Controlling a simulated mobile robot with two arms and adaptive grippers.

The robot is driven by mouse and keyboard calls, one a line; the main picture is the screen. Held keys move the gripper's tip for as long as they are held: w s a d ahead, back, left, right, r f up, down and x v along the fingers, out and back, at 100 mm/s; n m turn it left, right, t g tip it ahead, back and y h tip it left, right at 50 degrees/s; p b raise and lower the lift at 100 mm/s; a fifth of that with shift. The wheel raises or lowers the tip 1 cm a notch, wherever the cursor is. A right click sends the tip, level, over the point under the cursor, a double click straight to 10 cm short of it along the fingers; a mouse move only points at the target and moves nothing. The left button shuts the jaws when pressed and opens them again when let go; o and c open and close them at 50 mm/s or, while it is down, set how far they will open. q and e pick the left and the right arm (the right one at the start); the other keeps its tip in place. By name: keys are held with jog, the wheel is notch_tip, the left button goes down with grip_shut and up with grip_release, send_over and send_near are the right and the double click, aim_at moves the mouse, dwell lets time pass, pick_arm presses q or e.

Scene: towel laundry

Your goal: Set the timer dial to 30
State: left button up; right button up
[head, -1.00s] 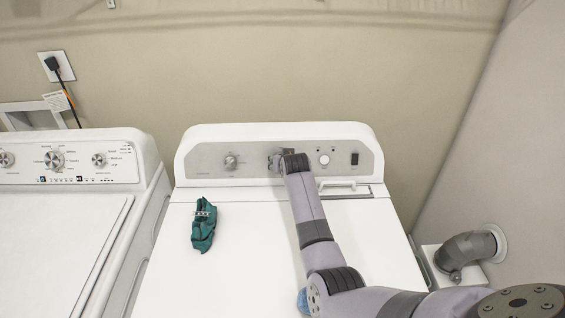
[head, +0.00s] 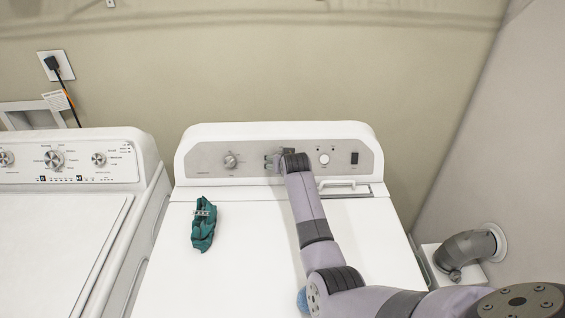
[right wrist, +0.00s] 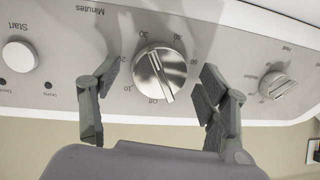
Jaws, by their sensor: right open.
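The timer dial, a round silver knob (right wrist: 158,73), sits on the dryer's grey control panel in the right wrist view, which shows the panel upside down. My right gripper (right wrist: 160,80) is open, one finger on each side of the dial, with gaps showing. In the head view, my right gripper (head: 277,162) is at the panel and mostly hides the dial.
The dryer's control panel (head: 210,153) also has another knob (head: 230,161), a round start button (head: 324,159) and a dark switch (head: 355,158). A teal cloth (head: 203,232) lies on the dryer top. A washer (head: 60,225) stands at left.

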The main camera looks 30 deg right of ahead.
jog(key=shift+r, duration=0.1)
jog(key=v, duration=1.2)
dwell(0.4)
